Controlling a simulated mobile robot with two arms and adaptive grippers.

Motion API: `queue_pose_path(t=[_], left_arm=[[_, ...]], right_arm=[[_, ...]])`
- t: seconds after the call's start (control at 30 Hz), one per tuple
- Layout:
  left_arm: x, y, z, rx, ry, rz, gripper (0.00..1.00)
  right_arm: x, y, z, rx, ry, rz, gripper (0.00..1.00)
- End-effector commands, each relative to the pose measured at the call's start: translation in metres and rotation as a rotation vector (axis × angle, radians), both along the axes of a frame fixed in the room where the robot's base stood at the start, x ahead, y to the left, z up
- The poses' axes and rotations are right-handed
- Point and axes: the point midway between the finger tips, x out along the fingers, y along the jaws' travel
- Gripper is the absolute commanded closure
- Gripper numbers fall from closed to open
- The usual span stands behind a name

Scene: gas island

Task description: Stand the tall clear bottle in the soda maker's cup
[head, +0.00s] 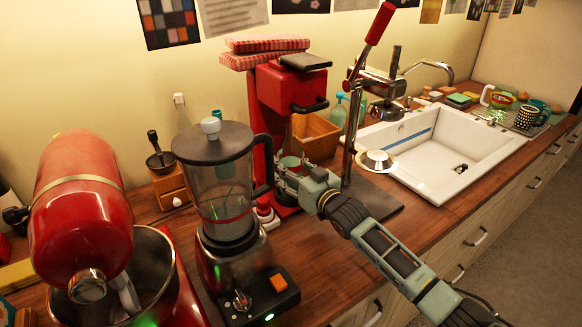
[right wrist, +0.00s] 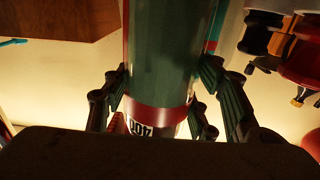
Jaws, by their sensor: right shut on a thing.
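My right gripper (head: 284,180) reaches in from the lower right to the front of the tall red machine (head: 285,84), which appears to be the soda maker. In the right wrist view, the gripper's fingers (right wrist: 160,105) are on both sides of a tall see-through, greenish bottle (right wrist: 160,60) with a red band and a label, and are shut on it. In the head view the held bottle is mostly hidden; a small green rim (head: 291,162) shows by the fingers. The machine's cup is hidden, so I cannot tell whether the bottle touches it. My left gripper is out of view.
A blender (head: 222,185) stands close left of the gripper, and a red stand mixer (head: 85,215) is further left. A lever press (head: 352,120) stands right of the red machine, before the white sink (head: 440,165). A wooden box (head: 318,137) is behind.

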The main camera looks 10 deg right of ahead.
Motion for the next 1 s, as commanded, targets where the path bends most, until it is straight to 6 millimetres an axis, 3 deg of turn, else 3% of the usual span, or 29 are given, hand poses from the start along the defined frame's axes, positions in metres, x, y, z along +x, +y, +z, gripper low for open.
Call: queue_pose_path(t=[0.43, 0.47, 0.7, 1.0], left_arm=[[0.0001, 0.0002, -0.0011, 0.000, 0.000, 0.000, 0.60], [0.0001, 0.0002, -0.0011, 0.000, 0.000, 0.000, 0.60], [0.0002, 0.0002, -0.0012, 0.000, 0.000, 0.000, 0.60], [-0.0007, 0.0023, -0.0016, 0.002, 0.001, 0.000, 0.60]], right_arm=[[0.0004, 0.0005, 0.0013, 0.003, -0.008, 0.001, 0.99], [0.0004, 0.0005, 0.0013, 0.003, -0.008, 0.001, 0.45], [0.0002, 0.0003, -0.0007, 0.001, -0.004, 0.001, 0.25], [-0.0007, -0.0004, -0.0064, -0.002, 0.007, -0.001, 0.25]])
